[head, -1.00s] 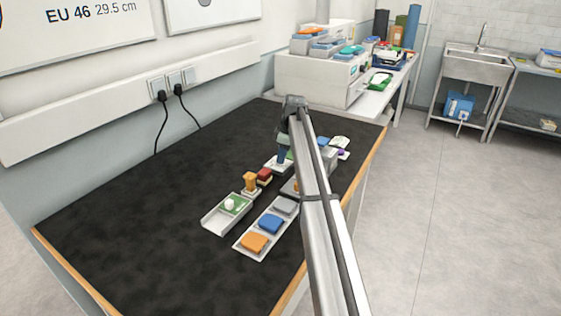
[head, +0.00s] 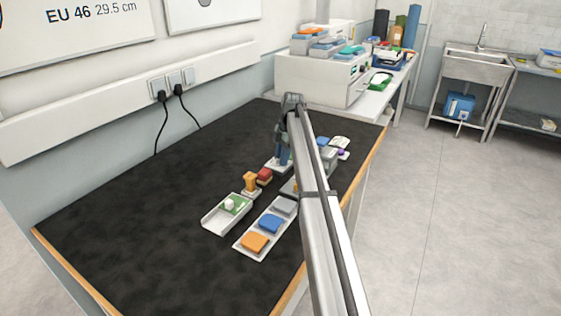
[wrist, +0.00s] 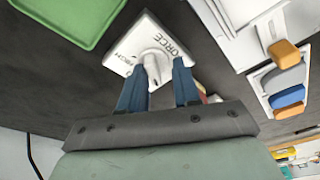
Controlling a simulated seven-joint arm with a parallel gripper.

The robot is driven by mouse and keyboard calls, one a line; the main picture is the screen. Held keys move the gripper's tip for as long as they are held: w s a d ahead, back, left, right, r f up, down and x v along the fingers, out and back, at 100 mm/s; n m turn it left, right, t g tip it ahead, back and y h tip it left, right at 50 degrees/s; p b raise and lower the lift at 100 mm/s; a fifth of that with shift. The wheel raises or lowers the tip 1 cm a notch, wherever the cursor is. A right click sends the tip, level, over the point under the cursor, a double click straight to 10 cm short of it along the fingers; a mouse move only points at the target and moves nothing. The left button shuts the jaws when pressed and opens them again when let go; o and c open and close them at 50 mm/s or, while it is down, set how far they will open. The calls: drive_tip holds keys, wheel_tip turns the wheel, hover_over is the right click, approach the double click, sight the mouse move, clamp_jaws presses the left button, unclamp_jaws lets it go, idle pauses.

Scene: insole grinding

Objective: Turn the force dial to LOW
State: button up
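The force dial is a white square plate with a white knob (wrist: 153,62) on top and the word FORCE along one edge in the wrist view. I see a gap beside the knob at the right finger; contact on the left is unclear.
A white tray (head: 242,247) holds orange, blue and grey pads. The dark mat (head: 130,220) is clear to the left.

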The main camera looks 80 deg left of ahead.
drive_tip(key=shift+r, duration=0.1)
drive_tip(key=shift+s+v, duration=0.25)
drive_tip(key=shift+v, duration=0.9)
drive_tip(key=shift+s+v, duration=0.2)
drive_tip(key=shift+v, duration=0.9)
drive_tip(key=shift+s+v, duration=0.25)
drive_tip(key=shift+v, duration=0.9)
drive_tip(key=shift+r, duration=0.15)
drive_tip(key=shift+w, duration=0.15)
